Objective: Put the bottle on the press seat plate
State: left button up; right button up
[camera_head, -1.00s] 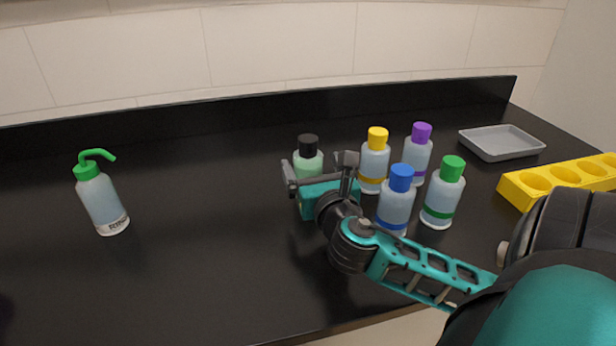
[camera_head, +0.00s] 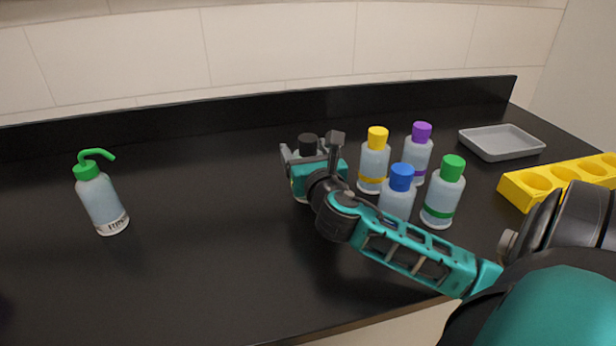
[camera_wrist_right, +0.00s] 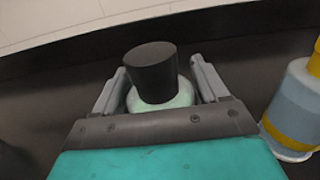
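The bottle with the black cap (camera_head: 308,141) and pale green contents stands upright on the black counter, mostly hidden behind my right gripper in the head view. My right gripper (camera_head: 311,147) is around it, one finger on each side. In the right wrist view the bottle's black cap (camera_wrist_right: 152,72) and pale shoulder show between the two spread fingers of the gripper (camera_wrist_right: 160,85). The fingers are close to the bottle's sides; firm contact does not show. No press seat plate can be made out. My left gripper is not in view.
Bottles with yellow (camera_head: 375,160), purple (camera_head: 418,155), blue (camera_head: 398,190) and green (camera_head: 443,193) caps stand close by on the right. A grey tray (camera_head: 502,155) and yellow rack (camera_head: 515,195) are farther right. A wash bottle (camera_head: 102,205) stands left, with clear counter between.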

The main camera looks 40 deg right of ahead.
jog(key=c, duration=0.7)
jog(key=shift+c, duration=1.3)
jog(key=shift+r, duration=0.15)
